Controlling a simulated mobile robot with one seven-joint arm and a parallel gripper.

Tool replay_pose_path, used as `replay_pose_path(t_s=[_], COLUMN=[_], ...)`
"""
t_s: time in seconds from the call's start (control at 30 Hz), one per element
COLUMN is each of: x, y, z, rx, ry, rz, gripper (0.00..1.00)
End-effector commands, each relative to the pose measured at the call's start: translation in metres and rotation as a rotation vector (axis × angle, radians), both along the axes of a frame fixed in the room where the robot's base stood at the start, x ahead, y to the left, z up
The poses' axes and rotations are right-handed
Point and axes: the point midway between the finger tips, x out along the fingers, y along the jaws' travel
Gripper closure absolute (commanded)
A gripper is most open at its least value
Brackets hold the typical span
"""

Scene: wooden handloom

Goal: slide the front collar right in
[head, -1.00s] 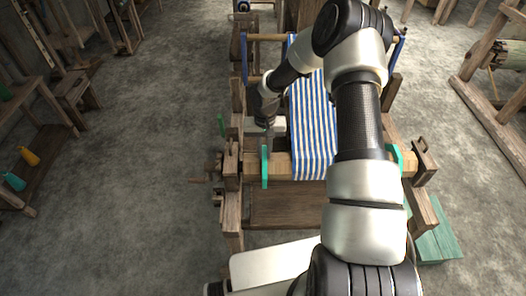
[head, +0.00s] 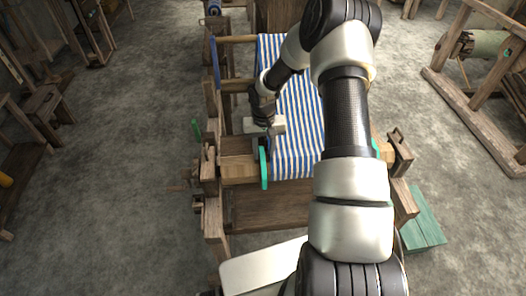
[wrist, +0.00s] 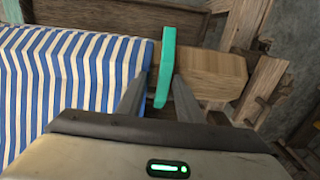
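The front collar (head: 264,168) is a thin teal-green disc standing upright around the wooden front beam (head: 238,171), at the left edge of the blue-and-white striped cloth (head: 295,130). In the wrist view the collar (wrist: 166,65) stands between my two fingers, right beside the cloth edge (wrist: 148,70); I cannot tell if it touches the cloth. My gripper (wrist: 160,90) is open around the collar, one finger on each side, with a gap on the cloth side. In the head view my gripper (head: 262,143) is just above and behind the beam.
Another green collar (head: 376,148) shows partly behind my arm on the right. A bare length of beam (wrist: 215,73) lies on the collar's outer side, ending at the loom's side post (head: 208,165). A green board (head: 425,220) is at lower right. Open floor lies left.

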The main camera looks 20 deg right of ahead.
Motion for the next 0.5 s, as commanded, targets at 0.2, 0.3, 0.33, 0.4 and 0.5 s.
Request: replay_pose_path(t_s=[0.2, 0.3, 0.33, 0.4, 0.5], x=[0.001, 0.001, 0.001, 0.001, 0.001], y=[0.001, 0.001, 0.001, 0.001, 0.000], z=[0.005, 0.017, 0.022, 0.037, 0.061], rx=[0.001, 0.001, 0.000, 0.000, -0.001], ry=[-0.001, -0.002, -0.003, -0.005, -0.005], rz=[0.001, 0.000, 0.000, -0.001, -0.002], gripper=[0.67, 0.67, 0.67, 0.67, 0.67])
